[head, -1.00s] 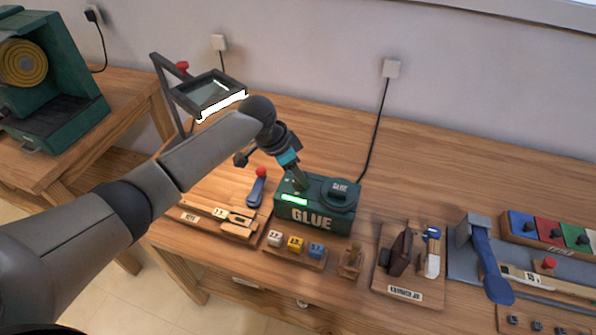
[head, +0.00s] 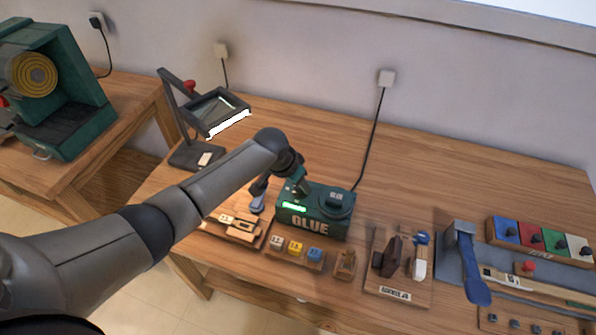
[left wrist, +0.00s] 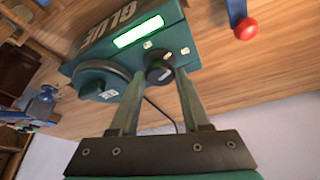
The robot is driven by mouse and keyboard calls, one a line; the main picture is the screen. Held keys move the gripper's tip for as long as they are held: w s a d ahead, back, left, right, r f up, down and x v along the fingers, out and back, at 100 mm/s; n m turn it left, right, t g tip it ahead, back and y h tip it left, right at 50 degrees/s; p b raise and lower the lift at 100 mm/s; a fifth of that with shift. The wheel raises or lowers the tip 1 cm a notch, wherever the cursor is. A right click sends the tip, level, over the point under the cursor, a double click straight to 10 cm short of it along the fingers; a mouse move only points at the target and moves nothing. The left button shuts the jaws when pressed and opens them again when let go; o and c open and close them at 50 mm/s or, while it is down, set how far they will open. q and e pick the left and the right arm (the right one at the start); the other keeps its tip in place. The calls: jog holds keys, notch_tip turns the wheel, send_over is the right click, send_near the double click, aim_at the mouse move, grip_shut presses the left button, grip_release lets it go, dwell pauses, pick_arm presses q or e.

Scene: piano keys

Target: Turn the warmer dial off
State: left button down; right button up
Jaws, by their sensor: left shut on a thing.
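The green glue warmer (head: 318,221) stands on the workbench, with GLUE on its front and a lit green display (head: 294,208). In the left wrist view its small dark dial (left wrist: 159,68) sits on the top face, near the display (left wrist: 138,31) and small pale marks. My left gripper (head: 299,188) reaches down onto the warmer's top. In the left wrist view its fingers (left wrist: 161,77) are shut on the dial, one on each side. The arm and fingers hide the dial in the head view. My right gripper is not in view.
A round lid (head: 335,201) sits on the warmer's right side. A magnifier lamp (head: 215,112) stands behind left. Number blocks (head: 295,248) lie in front, and a tool board (head: 398,290) lies to the right. A power cord (head: 369,140) runs up the wall. The bench behind is clear.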

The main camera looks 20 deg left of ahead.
pick_arm(q)
jog(key=n+p, duration=0.1)
jog(key=n+y+p, duration=0.1)
jog(key=n+p, duration=0.1)
jog(key=shift+s+d+r+n+p, duration=0.1)
jog(key=shift+d+r+n+p, duration=0.1)
jog(key=shift+d+n+p, duration=0.15)
jog(key=shift+f+n+y+p, duration=0.1)
jog(key=shift+n+y+p, duration=0.4)
jog(key=shift+n, duration=0.45)
jog(key=shift+n+y, duration=0.4)
jog(key=shift+n, duration=0.5)
jog(key=n, duration=0.2)
jog(key=shift+d+f+n+y, duration=0.15)
jog(key=shift+n+y, duration=0.15)
jog(key=shift+y, duration=0.1)
jog(key=shift+n+g+y+b, duration=0.3)
jog(key=shift+n+y+b, duration=0.25)
jog(key=shift+n, duration=1.15)
jog(key=shift+c, duration=1.9)
grip_release()
